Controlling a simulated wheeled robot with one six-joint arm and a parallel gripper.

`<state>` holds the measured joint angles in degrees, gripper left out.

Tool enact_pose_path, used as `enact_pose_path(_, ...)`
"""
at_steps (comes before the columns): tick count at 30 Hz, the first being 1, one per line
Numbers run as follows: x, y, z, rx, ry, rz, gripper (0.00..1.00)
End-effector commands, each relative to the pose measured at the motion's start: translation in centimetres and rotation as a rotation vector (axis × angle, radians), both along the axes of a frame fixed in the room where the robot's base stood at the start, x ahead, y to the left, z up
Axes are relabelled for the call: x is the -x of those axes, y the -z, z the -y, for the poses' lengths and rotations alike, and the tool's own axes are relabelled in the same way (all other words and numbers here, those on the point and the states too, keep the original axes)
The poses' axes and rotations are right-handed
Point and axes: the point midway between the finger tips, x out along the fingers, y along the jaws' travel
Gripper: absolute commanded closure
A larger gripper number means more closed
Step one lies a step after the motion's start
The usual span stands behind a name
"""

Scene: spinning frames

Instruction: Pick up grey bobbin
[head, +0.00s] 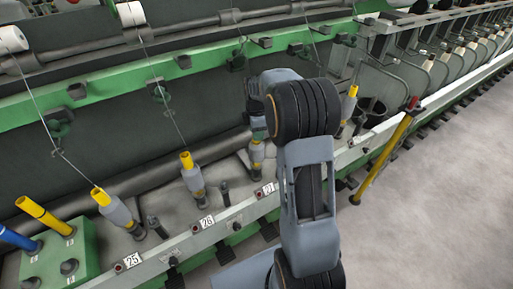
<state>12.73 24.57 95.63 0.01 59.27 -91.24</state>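Grey bobbins with yellow tube tops stand in a row along the machine. One grey bobbin (118,212) is at spindle 25, one grey bobbin (194,180) is at spindle 26, and another grey bobbin (348,110) is farther right. Near label 27, a further grey bobbin (257,153) shows partly, just below the end of my arm. My gripper (258,134) is small and mostly hidden behind my own wrist and arm links. I cannot tell whether its fingers touch that bobbin or are apart from it.
A green box (85,255) with pegs stands at lower left, holding a yellow tube (42,214) and a blue tube (18,238). A green rail (130,85) and threads cross above the spindles. A yellow bar (383,157) slants at right. The floor (440,200) is clear.

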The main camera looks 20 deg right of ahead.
Motion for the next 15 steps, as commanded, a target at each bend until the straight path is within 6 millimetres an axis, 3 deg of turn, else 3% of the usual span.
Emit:
enact_pose_path(11, 0.0, -0.02, 0.0, 0.0, 0.0, 0.0, 1.0)
enact_pose_path(15, -0.02, -0.07, 0.0, 0.0, 0.0, 0.001, 1.0)
